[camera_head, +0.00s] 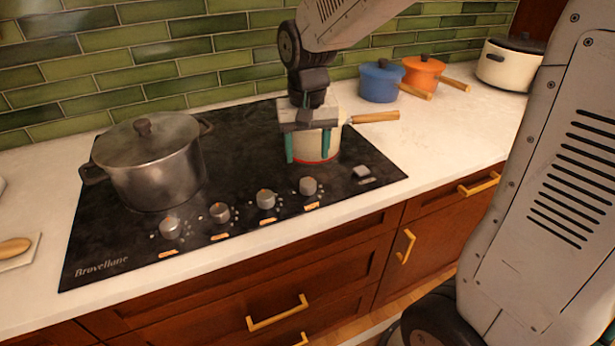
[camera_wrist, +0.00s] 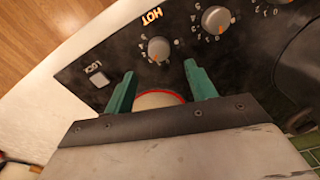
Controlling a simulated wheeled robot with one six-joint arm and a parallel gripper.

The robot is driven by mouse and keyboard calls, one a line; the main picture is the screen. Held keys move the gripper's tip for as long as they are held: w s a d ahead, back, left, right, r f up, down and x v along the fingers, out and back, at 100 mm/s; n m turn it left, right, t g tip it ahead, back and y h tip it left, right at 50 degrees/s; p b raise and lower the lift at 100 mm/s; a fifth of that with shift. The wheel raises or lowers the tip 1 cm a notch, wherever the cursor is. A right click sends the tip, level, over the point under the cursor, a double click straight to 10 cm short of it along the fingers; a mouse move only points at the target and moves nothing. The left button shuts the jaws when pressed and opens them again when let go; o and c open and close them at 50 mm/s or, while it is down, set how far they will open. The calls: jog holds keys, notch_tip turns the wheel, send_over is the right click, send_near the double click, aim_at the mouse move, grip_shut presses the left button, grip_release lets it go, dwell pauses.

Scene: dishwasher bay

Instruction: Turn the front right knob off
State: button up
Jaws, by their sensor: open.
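A row of several silver knobs runs along the front of the black cooktop (camera_head: 240,160). The rightmost knob (camera_head: 308,186) also shows in the wrist view (camera_wrist: 158,48), just beyond my fingertips and apart from them. An orange HOT label (camera_wrist: 151,17) sits beside it, and an orange mark shows on the knob. I cannot read its setting. My gripper (camera_head: 308,158) is open, its teal fingers pointing down over the right part of the cooktop, behind that knob. A white pot with a red lower rim (camera_head: 315,150) stands behind the fingers, partly hidden by them.
A large lidded steel pot (camera_head: 155,172) stands on the cooktop's left side. A LOCK button (camera_wrist: 97,77) lies beside the rightmost knob. Blue (camera_head: 380,82), orange (camera_head: 424,70) and cream (camera_head: 508,66) pots line the back right counter. The right counter is clear in front of them.

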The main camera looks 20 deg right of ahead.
aim_at(308, 181)
notch_tip(308, 181, down, 8)
jog(key=shift+r, duration=0.15)
jog(key=shift+s, duration=0.1)
jog(key=c, duration=1)
